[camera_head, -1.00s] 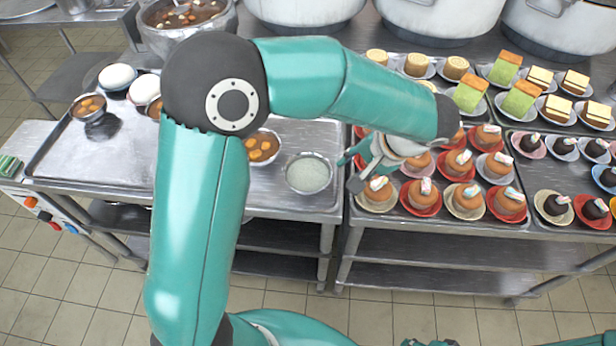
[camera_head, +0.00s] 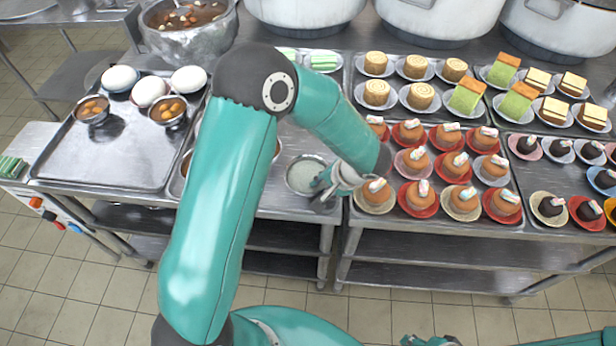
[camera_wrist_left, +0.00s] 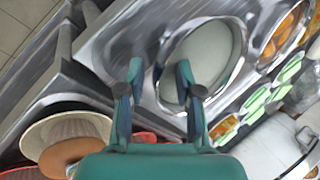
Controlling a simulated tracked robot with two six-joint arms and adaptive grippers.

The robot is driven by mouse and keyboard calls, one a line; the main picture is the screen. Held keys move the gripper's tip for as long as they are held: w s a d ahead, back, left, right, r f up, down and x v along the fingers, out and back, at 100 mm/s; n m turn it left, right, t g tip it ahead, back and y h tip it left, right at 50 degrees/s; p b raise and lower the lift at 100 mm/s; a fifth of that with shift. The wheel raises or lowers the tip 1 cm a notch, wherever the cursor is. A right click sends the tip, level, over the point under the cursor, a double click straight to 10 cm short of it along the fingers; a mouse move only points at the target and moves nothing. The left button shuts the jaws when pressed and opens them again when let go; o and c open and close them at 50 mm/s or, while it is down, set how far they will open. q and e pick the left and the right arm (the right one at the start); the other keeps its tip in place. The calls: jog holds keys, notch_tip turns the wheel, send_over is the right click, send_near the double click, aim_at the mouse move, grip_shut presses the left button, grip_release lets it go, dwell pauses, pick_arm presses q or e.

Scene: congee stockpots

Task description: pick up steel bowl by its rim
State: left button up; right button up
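The steel bowl (camera_head: 303,174) holds a pale, whitish filling and stands on the steel table near its front right edge. It also shows in the left wrist view (camera_wrist_left: 205,55). My left gripper (camera_head: 326,186) is at the right side of the bowl. In the left wrist view the left gripper (camera_wrist_left: 163,78) has its two fingers apart with nothing held. One finger appears outside the bowl and the other over its inside, with the near rim between them in the picture. I cannot tell whether either finger touches the rim.
A tray of orange-brown cakes on small plates (camera_head: 412,190) stands close to the right of my left gripper. A tray (camera_head: 105,165) with white buns and small bowls is at the left. Large pots (camera_head: 430,15) stand behind.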

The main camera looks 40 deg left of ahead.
pick_arm(q)
jog(key=shift+a+f, duration=0.25)
jog(key=shift+f, duration=0.3)
grip_shut()
jog(key=shift+r, duration=0.15)
